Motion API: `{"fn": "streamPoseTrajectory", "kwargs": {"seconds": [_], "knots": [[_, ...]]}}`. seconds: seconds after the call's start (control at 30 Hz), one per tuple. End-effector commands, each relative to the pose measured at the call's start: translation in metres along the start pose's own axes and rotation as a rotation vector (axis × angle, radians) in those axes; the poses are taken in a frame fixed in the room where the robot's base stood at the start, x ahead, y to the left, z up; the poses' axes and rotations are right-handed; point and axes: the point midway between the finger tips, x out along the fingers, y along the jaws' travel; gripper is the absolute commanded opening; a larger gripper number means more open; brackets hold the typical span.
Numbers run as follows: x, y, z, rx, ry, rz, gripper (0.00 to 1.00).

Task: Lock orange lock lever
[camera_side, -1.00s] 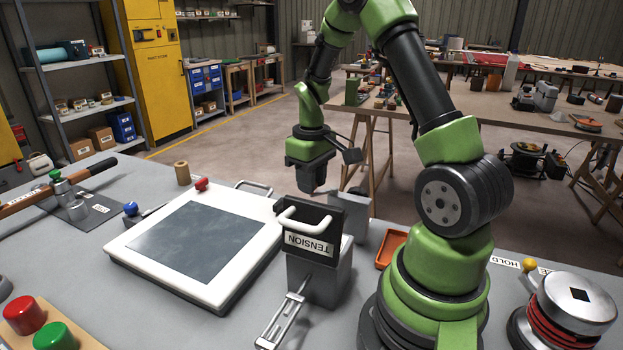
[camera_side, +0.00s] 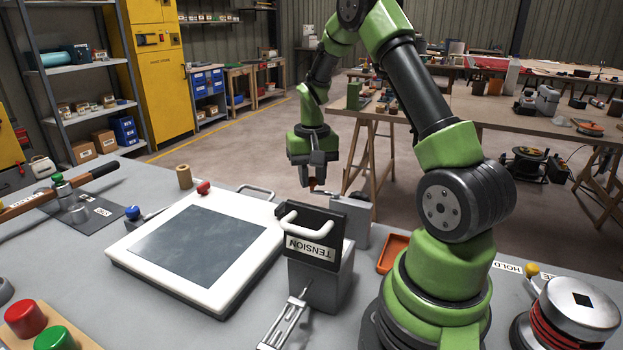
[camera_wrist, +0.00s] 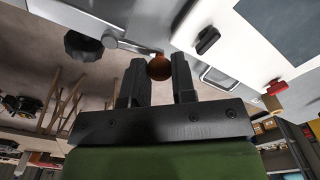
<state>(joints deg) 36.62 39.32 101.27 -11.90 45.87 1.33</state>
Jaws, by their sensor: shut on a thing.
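The orange lock lever shows as a round orange-brown knob (camera_wrist: 159,68) between my two fingers in the wrist view. A grey arm (camera_wrist: 128,45) runs from the knob up and left along the bench edge. In the side view a small orange bit (camera_side: 313,183) shows at the fingertips, with a thin grey rod to its right. My gripper (camera_side: 312,186) points down beyond the black TENSION panel and is shut on the knob; in the wrist view the gripper (camera_wrist: 158,76) has a finger on each side of it. The lever's mount is partly hidden behind the panel.
The black TENSION panel (camera_side: 312,236) with a white handle stands in front of my gripper. A grey block (camera_side: 355,228) is behind it to the right. A white framed pad (camera_side: 150,270) lies to the left. An orange tray (camera_side: 393,252) sits by my base. Open floor lies beyond the bench.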

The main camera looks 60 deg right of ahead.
Motion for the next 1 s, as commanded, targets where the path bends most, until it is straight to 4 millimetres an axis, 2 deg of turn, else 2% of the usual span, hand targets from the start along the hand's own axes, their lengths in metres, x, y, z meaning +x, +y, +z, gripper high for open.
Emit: {"fn": "streamPoseTrajectory", "kwargs": {"seconds": [0.4, 1.0], "knots": [[-0.001, 0.009, -0.011, 0.257, 0.002, 0.000, 0.01], [-0.001, 0.011, -0.013, 0.323, 0.003, 0.000, 0.01]]}}
